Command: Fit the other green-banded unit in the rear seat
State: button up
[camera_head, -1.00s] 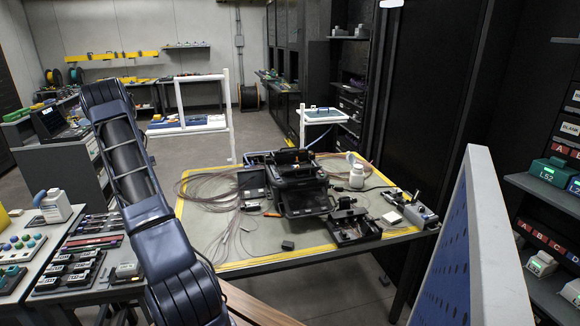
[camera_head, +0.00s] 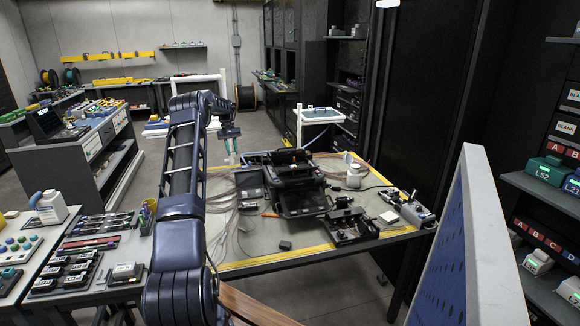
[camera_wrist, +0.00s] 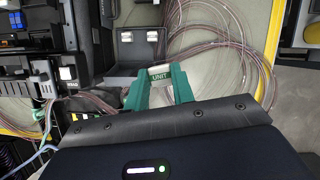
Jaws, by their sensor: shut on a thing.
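My gripper (camera_head: 232,152) hangs at the far left edge of the table in the head view, with its green fingers pointing down. In the wrist view the green fingers are shut on a small unit (camera_wrist: 159,73) with a white label reading UNIT and green beside it. The black fusion splicer (camera_head: 292,182) stands on the table to the right of my gripper. Part of a black device (camera_wrist: 20,70) shows at the left of the wrist view, with a small white and green piece (camera_wrist: 40,84) at its edge. I cannot make out the rear seat clearly.
Thin fibre coils (camera_wrist: 215,45) lie on the yellow-edged mat under my gripper. A black holder (camera_wrist: 118,62) with small white-topped pieces is close by. A white bottle (camera_head: 355,176) and a black tool (camera_head: 347,226) stand on the table right of the splicer.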

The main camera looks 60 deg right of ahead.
jog(key=shift+m, duration=0.6)
jog(key=s+d, duration=0.3)
jog(key=s, duration=0.1)
jog(key=s+d+r, duration=0.1)
jog(key=s+d, duration=0.2)
jog(key=s, duration=0.1)
jog(key=s+d+r, duration=0.1)
jog(key=s+d, duration=0.2)
jog(key=s, duration=0.1)
jog(key=shift+d, duration=0.15)
jog(key=s+d+r+m, duration=0.15)
jog(key=s+d, duration=0.45)
jog(key=s, duration=0.6)
jog(key=shift+y, duration=0.4)
jog(key=shift+s+d+f, duration=0.1)
jog(key=shift+s+f, duration=0.1)
jog(key=shift+f, duration=1.7)
jog(key=shift+s+d+f, duration=0.1)
jog(key=shift+s+f, duration=0.05)
jog(key=shift+f, duration=1.7)
jog(key=shift+f, duration=0.6)
jog(key=o, duration=1)
jog(key=shift+c, duration=0.2)
